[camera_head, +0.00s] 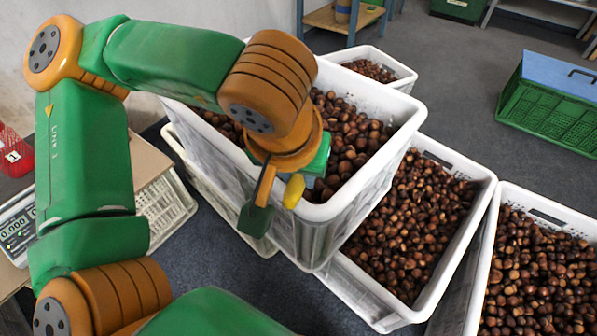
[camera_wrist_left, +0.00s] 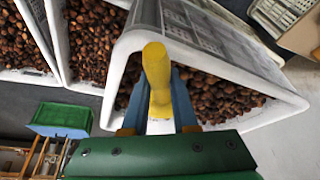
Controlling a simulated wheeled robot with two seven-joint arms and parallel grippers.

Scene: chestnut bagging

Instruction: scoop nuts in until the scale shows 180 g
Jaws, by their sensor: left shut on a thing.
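My left gripper (camera_head: 279,192) hangs at the front left rim of the upper white crate (camera_head: 318,211), which is full of brown nuts (camera_head: 352,138). It is shut on a yellow handle (camera_head: 294,191). In the left wrist view the handle (camera_wrist_left: 156,75) stands between the two blue-grey fingers. The rest of the held tool cannot be made out. The scale (camera_head: 17,232) is at the left edge, its display seeming to read 0.000. A red net bag (camera_head: 14,155) with a white label stands behind it. My right gripper is not in view.
More nut-filled white crates stand to the right, one in the middle (camera_head: 485,176) and one at the right edge (camera_head: 507,191). A green crate (camera_head: 550,112) with a blue top lies on the grey floor. An empty whitish basket (camera_head: 168,213) sits beside the scale.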

